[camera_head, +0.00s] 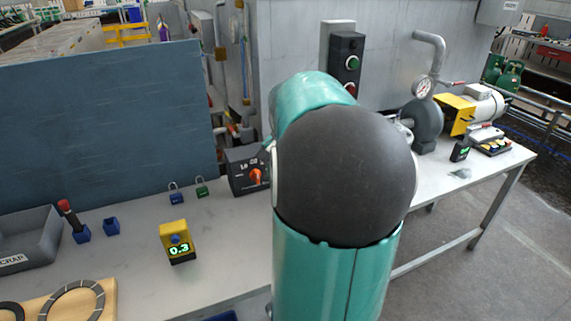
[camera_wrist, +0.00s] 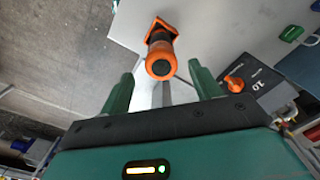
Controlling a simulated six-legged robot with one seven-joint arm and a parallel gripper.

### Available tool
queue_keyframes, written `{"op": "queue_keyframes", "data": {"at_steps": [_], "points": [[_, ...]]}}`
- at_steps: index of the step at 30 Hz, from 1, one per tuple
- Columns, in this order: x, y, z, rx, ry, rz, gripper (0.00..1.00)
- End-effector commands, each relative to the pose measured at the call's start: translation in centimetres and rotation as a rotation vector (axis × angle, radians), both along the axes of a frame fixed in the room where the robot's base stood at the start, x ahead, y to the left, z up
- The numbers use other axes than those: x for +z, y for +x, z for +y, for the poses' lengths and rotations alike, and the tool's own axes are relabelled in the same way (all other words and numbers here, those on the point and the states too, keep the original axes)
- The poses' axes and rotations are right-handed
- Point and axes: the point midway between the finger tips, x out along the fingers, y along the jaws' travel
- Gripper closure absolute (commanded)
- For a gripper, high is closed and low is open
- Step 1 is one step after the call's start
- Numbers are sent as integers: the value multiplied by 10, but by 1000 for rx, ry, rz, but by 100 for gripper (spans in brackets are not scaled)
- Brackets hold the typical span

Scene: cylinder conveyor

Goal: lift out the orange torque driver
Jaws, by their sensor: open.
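The orange torque driver (camera_wrist: 161,62) shows in the wrist view, with an orange round end facing the camera and a dark body. Its far end meets an orange square-edged piece (camera_wrist: 160,26), which looks like a holder on the table. My gripper (camera_wrist: 161,72) is open, with one green finger on each side of the driver's near end in the picture. Gaps show on both sides, and I cannot tell the depth between fingertips and driver. In the head view my arm fills the middle, and the driver and my gripper are hidden.
A grey box with an orange rotary switch (camera_head: 255,176) stands close to my arm; it also shows in the wrist view (camera_wrist: 258,88). Left are a yellow gauge (camera_head: 176,241), a red-topped tool in a blue holder (camera_head: 81,234), and a scrap bin (camera_head: 30,238). A pump (camera_head: 424,125) stands right.

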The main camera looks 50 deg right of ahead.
Motion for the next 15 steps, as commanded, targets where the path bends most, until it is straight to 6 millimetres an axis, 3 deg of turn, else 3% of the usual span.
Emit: {"op": "queue_keyframes", "data": {"at_steps": [9,15], "points": [[-56,1,0,1,3,2,37],[-74,2,0,1,1,1,37]]}}
